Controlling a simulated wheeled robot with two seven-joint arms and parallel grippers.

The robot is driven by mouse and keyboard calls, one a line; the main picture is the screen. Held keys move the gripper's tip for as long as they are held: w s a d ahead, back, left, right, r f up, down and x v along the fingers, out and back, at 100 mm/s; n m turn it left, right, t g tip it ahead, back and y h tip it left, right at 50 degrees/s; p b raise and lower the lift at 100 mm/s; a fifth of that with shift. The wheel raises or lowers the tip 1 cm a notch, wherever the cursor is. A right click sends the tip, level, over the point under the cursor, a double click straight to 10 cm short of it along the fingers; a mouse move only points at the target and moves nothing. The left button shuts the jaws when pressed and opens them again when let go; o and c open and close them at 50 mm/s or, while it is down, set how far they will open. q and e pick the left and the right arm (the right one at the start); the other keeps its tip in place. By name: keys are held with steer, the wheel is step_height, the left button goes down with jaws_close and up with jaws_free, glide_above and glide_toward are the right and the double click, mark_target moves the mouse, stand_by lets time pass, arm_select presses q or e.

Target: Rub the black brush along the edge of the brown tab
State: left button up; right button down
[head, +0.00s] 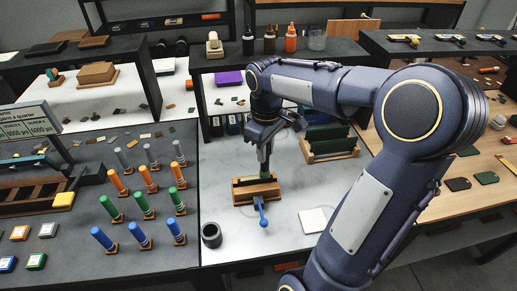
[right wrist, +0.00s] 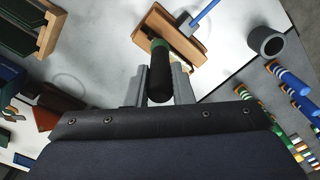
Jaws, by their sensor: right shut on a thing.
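My right gripper (head: 265,143) is shut on the black brush (right wrist: 160,70), which has a green band near its lower end. In the head view the brush's green part (head: 264,168) points down at the wooden clamp (head: 243,194). The clamp has a blue-handled lever (head: 261,212) at its front. It also shows in the right wrist view (right wrist: 186,46), just beyond the brush's end. The brown tab cannot be told apart from the clamp's brown wood, and I cannot tell whether the brush touches it. My left gripper is not in view.
A dark cup (head: 211,236) stands front left of the clamp and a white square pad (head: 314,220) front right. A wooden rack with green panels (head: 330,151) stands behind right. Several coloured, upright tubes (head: 141,205) are on the left grey mat.

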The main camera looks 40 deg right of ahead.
steer(key=shift+s+d, duration=0.25)
steer(key=shift+d, duration=0.2)
step_height(320, 180, up, 5)
steer(key=p, duration=0.4)
steer(key=shift+p, duration=0.3)
